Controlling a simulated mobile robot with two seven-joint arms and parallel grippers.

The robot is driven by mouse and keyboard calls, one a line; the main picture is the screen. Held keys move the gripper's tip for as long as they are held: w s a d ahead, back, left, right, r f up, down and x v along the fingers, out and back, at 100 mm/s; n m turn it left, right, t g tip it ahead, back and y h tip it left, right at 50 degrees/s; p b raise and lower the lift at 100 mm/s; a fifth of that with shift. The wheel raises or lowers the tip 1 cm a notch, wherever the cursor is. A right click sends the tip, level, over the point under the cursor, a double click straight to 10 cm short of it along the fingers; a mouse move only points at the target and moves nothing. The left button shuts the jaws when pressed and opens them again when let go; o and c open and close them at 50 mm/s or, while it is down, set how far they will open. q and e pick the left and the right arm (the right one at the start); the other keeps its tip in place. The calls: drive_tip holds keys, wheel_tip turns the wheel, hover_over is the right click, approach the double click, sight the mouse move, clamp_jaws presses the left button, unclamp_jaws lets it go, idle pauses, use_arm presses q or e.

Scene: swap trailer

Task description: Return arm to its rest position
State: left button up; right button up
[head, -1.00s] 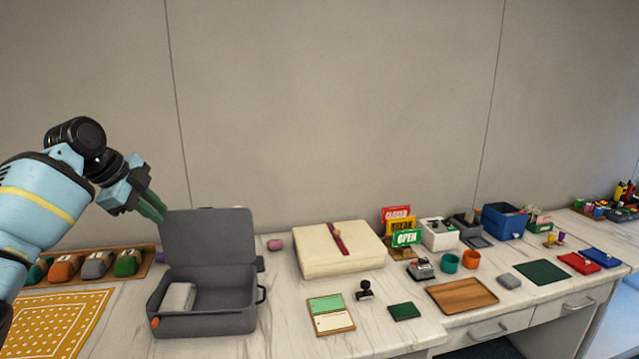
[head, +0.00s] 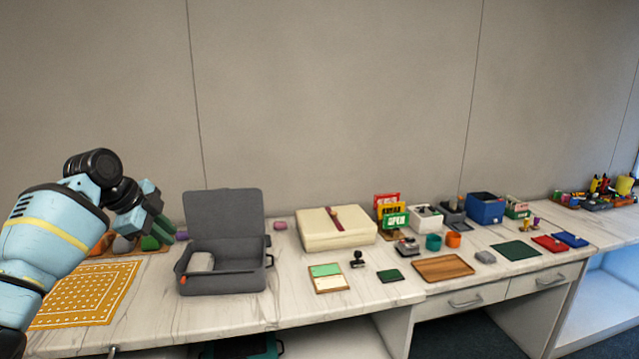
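My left arm comes in from the left edge in the head view. Its gripper (head: 162,229) has dark green fingers, held over the back left part of the counter, left of the open grey case. The fingers appear close together, but their gap cannot be made out, and I see nothing held in them. My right gripper is not in view.
An open grey case (head: 225,284) stands right of my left gripper, its lid raised. A yellow patterned cloth (head: 85,296) lies below the arm. A cream box (head: 335,240), a wooden tray (head: 443,268) and a blue bin (head: 485,209) stand further right. The front counter strip is clear.

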use_arm(q)
drive_tip(key=s+d+f+n, duration=0.2)
drive_tip(key=d+f, duration=0.1)
drive_tip(key=f, duration=0.8)
drive_tip(key=s+d+f+n, duration=0.1)
drive_tip(key=d+f, duration=0.2)
drive_tip(key=f, duration=0.9)
drive_tip(key=s+d+f+n+p, duration=0.1)
drive_tip(key=s+d+f+n, duration=0.3)
drive_tip(key=s+f, duration=0.95)
drive_tip(key=s+d+f+n+t, duration=0.1)
drive_tip(key=s+f+n, duration=0.1)
drive_tip(key=s+f, duration=0.35)
drive_tip(key=s+d+f+n+t, duration=0.1)
drive_tip(key=s+d+f, duration=0.15)
drive_tip(key=s, duration=0.65)
drive_tip(key=s+a+r+n+t+y+p, duration=0.1)
drive_tip(key=s+n, duration=0.4)
drive_tip(key=s, duration=1.4)
drive_tip(key=shift+s+r+y, duration=0.4)
drive_tip(key=shift+r, duration=0.15)
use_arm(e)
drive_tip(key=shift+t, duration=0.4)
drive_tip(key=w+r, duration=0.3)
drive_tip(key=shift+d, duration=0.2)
use_arm(q)
drive_tip(key=shift+a, duration=0.1)
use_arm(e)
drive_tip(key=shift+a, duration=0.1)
